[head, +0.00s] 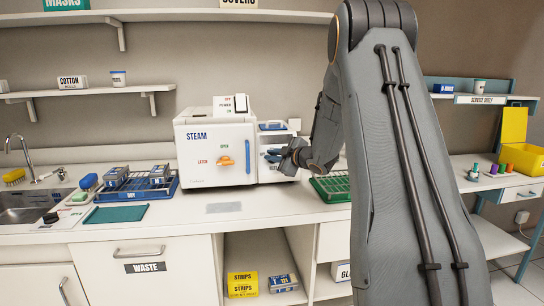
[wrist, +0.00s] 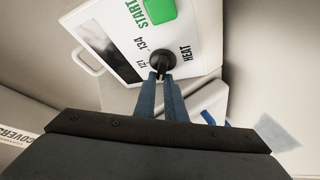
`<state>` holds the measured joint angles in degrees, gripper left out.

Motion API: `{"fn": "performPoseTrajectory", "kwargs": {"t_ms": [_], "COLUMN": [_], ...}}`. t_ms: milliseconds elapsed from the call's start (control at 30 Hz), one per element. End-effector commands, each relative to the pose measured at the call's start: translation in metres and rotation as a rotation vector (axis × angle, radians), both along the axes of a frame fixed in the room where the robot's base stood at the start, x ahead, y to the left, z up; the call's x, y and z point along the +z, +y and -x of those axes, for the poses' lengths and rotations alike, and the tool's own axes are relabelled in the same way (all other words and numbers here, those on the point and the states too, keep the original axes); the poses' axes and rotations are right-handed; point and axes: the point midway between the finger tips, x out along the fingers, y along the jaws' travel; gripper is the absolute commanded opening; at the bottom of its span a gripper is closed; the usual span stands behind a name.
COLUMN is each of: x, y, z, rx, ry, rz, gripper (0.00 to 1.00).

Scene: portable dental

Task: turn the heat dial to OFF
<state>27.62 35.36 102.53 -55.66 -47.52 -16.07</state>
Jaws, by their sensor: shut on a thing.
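The heat dial (wrist: 162,60) is a round black knob on a white panel in the wrist view. The word HEAT is printed beside it, and 121 and 134 lie on its other side. No OFF mark is readable and I cannot tell where the dial points. My gripper (wrist: 162,75) is shut on the dial, its two blue-grey fingers meeting the knob. In the head view my gripper (head: 273,156) is in front of a white unit (head: 284,141) right of the STEAM sterilizer, and the dial cannot be made out there.
A green START button (wrist: 160,10) is close to the dial. A blue tray of packs (head: 137,198) stands left and a green rack (head: 330,190) right. The front counter is mostly clear.

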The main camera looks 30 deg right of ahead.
Motion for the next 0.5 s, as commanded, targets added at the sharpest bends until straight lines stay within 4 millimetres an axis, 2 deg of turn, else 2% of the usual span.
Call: {"fn": "performPoseTrajectory", "kwargs": {"t_ms": [33,100,133,233,500], "x": [-0.0081,-0.0081,-0.0081,-0.0075,-0.0046], "y": [-0.0027,-0.0028,-0.0028,-0.0032,-0.0014], "z": [0.0022,0.0023,0.0023,0.0021,0.0008], "rx": [-0.007,-0.007,-0.007,-0.008,-0.004], "ry": [0.015,0.015,0.015,0.014,0.009], "rz": [-0.001,-0.001,-0.001,-0.002,-0.001], "gripper": [0.0,0.0,0.14,0.29,0.29]}}
